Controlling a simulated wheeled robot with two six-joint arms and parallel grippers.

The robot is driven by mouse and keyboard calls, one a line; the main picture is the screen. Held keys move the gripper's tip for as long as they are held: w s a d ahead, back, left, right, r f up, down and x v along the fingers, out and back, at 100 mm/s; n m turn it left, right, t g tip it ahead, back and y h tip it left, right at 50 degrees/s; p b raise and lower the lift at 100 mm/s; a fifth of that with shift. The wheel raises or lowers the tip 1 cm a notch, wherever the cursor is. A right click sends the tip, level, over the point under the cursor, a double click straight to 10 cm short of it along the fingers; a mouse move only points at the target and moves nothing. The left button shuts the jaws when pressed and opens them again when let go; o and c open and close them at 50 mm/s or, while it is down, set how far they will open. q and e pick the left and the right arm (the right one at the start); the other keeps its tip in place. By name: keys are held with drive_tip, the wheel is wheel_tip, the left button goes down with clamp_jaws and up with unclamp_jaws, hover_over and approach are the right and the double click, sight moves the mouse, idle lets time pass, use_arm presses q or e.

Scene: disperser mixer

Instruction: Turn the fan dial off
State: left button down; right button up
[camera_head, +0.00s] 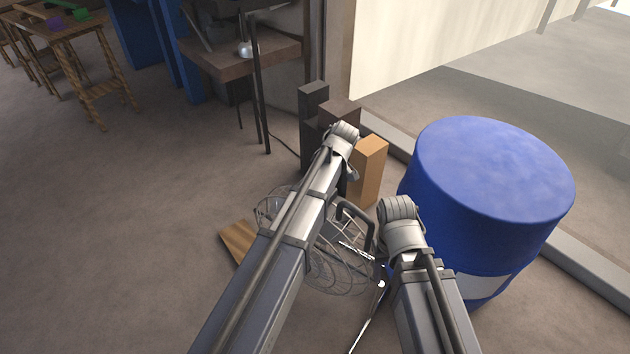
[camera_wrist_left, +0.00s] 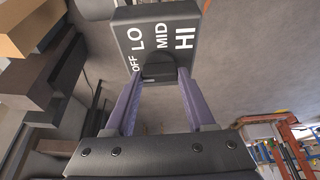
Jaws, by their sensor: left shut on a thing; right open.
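In the left wrist view the dark dial panel (camera_wrist_left: 152,35) carries white labels OFF, LO, MID and HI in an arc. The black dial knob (camera_wrist_left: 159,68) sits at the panel's lower edge. My left gripper (camera_wrist_left: 159,78) is shut on the knob, one purple finger on each side. Which label the knob points to is not clear. In the head view the wire-caged fan (camera_head: 335,272) stands on the floor, partly behind my left arm. My right gripper (camera_head: 372,280) is open, low by the fan's right side, and mostly hidden by my right arm.
A large blue barrel (camera_head: 490,180) stands close to the right of my right arm. Upright blocks, one of them orange-brown (camera_head: 369,168), stand behind the fan. A wooden board (camera_head: 238,240) lies left of it. The floor further left is open, with a workbench (camera_head: 235,62) at the back.

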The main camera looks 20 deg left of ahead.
use_arm(q)
drive_tip(key=shift+c, duration=1.2)
unclamp_jaws()
drive_tip(key=p+v, duration=0.7)
drive_tip(key=v, duration=0.1)
drive_tip(key=shift+f, duration=0.1)
drive_tip(key=s+d+r+m+h+p, duration=0.1)
drive_tip(key=s+d+r+m+p, duration=0.1)
drive_tip(key=s+m, duration=0.4)
drive_tip(key=s+d+r+m+g+h+p, duration=0.1)
drive_tip(key=s+d+r+m+p, duration=0.1)
drive_tip(key=s+m, duration=0.4)
drive_tip(key=s+d+r+m+h+p, duration=0.1)
drive_tip(key=s+d+m+p, duration=0.3)
drive_tip(key=s, duration=0.7)
drive_tip(key=shift+s+d+r+m+g, duration=0.15)
drive_tip(key=shift+d+r+m+g, duration=0.15)
drive_tip(key=shift+d+r+m, duration=0.6)
